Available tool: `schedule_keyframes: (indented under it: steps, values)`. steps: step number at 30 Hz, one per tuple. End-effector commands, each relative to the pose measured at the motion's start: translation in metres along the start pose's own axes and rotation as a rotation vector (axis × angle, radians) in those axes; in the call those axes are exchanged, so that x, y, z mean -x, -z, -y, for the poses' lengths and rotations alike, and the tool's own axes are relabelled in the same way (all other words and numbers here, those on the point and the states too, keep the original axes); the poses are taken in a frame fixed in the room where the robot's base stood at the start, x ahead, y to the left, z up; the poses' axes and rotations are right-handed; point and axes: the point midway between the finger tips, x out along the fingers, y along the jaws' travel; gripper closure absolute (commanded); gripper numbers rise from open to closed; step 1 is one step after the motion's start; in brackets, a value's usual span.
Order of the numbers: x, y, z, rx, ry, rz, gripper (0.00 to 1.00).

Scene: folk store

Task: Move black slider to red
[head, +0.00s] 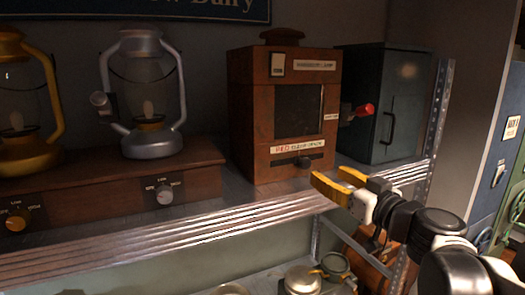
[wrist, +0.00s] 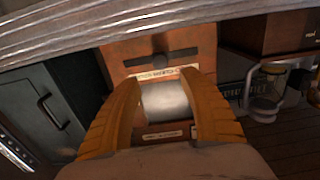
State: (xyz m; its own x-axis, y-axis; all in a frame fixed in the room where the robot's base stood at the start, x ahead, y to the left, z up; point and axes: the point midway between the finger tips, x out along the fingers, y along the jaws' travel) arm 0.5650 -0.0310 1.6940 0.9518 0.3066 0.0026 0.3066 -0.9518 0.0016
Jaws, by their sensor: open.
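The black slider (head: 303,162) is a small knob on a dark horizontal slot low on the front of a wooden box (head: 262,115). It sits near the slot's middle, under a label strip (head: 298,146) with RED in red letters at its left end. In the wrist view, which looks upside down, the slider (wrist: 158,42) and its slot (wrist: 160,63) lie beyond my fingertips. My gripper (head: 333,187) has yellow-orange fingers, open and empty, in front of the box's lower right corner, apart from the slider. Its fingers (wrist: 160,80) frame a pale panel in the wrist view.
A red-tipped lever (head: 363,110) sticks out at the box's right side. A green metal cabinet (head: 400,105) stands right of it. Two lanterns (head: 150,95) stand on a wooden base at left. The ridged shelf edge (head: 190,230) runs below the box.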

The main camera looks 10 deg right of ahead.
Motion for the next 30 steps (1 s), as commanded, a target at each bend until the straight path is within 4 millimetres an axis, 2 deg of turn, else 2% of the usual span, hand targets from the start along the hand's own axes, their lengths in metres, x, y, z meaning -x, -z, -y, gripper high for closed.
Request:
schedule_keyframes:
  steps: [9, 15, 19, 27, 29, 30]
  values:
    - [-0.062, 0.0, 0.002, -0.001, 0.004, 0.002, 0.5]
    - [-0.09, 0.0, 0.002, -0.001, 0.004, 0.002, 0.5]
    - [-0.097, -0.001, 0.002, -0.001, 0.003, 0.002, 0.5]
    - [-0.099, -0.002, 0.002, -0.001, 0.002, 0.002, 0.5]
    - [-0.098, -0.002, 0.002, -0.001, 0.002, 0.002, 0.67]
    - [-0.098, -0.002, 0.002, -0.001, 0.002, 0.002, 0.79]
